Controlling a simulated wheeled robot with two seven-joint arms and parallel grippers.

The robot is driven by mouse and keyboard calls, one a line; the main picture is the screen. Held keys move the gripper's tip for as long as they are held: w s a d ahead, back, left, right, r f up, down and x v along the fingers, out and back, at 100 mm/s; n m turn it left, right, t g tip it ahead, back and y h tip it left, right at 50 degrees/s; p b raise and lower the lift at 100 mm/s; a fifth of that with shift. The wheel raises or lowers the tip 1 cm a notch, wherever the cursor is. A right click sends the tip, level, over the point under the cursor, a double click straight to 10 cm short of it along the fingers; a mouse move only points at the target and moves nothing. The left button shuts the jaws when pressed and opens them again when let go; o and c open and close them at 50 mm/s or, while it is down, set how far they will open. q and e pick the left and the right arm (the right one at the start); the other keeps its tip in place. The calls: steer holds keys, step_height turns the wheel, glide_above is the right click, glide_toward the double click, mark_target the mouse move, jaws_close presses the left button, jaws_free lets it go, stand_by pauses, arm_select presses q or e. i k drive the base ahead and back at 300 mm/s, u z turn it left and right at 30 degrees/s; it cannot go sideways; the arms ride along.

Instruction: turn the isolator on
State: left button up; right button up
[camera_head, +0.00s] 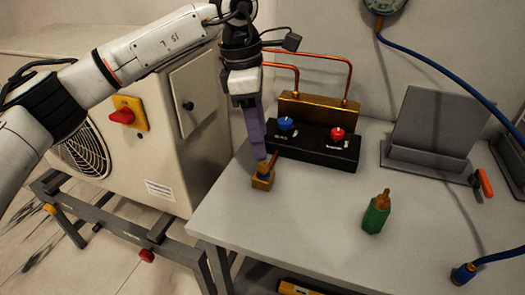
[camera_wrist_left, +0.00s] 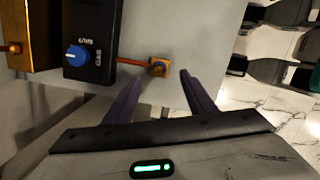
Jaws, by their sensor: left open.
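The isolator is a red rotary knob (camera_head: 121,116) on a yellow plate (camera_head: 138,108), fixed to the side of the beige outdoor unit (camera_head: 150,155) at the left of the head view. I cannot read its markings. My left gripper (camera_head: 262,162) is open and points down over the table, to the right of the isolator and well apart from it. In the left wrist view its two purple fingers (camera_wrist_left: 161,74) are spread, with a small brass block (camera_wrist_left: 160,67) showing between and beyond the tips. The isolator is not in the wrist view. My right gripper is not in view.
A black manifold (camera_head: 310,148) with blue and red knobs stands on the grey table (camera_head: 310,225). The brass block (camera_head: 263,181) sits at its end of a copper pipe. A green bottle (camera_head: 376,213), a grey stand (camera_head: 430,130) and a blue hose (camera_head: 440,68) are to the right.

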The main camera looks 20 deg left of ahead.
mark_target(126, 116)
steer(key=u, duration=1.45)
